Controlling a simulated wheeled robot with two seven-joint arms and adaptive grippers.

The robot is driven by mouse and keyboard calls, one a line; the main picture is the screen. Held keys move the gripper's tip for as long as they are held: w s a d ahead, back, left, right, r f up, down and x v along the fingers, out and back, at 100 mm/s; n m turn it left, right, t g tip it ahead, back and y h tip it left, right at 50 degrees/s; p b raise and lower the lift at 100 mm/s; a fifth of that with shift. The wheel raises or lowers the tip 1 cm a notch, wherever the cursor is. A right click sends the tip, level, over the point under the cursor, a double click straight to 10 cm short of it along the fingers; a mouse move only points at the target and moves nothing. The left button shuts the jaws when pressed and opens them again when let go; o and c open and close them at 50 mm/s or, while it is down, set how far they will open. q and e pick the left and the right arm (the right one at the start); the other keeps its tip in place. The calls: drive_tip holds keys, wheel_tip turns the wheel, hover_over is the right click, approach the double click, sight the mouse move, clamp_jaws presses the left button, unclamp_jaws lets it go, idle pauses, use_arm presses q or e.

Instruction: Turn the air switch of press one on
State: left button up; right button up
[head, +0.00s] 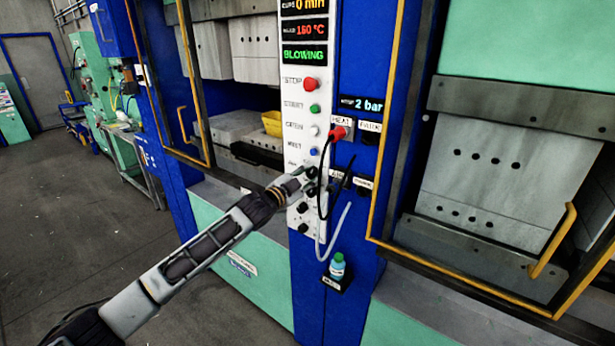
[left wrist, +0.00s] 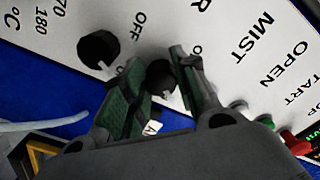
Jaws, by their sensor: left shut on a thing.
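The press's white control panel (head: 306,130) stands on a blue column, with a red STOP button (head: 311,84) and a green START button (head: 314,108) above several black knobs. My left gripper (head: 304,182) is at the panel, by the AIR label. In the left wrist view its two green-padded fingers (left wrist: 160,85) are closed around the sides of a black knob (left wrist: 160,74), the air switch. OFF is printed beside this knob, with a second word partly hidden by a finger. The knob's exact pointing is hidden. My right gripper is not in view.
Another black knob (left wrist: 98,48) with a temperature scale sits beside the gripped one. A red plug (head: 337,133) with a black cable and a grey hose (head: 334,232) hang right of the panel. A small bottle (head: 337,266) stands on a bracket below. The green display reads BLOWING.

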use_arm(q)
drive_tip(key=o, duration=1)
drive_tip(key=shift+v, duration=6)
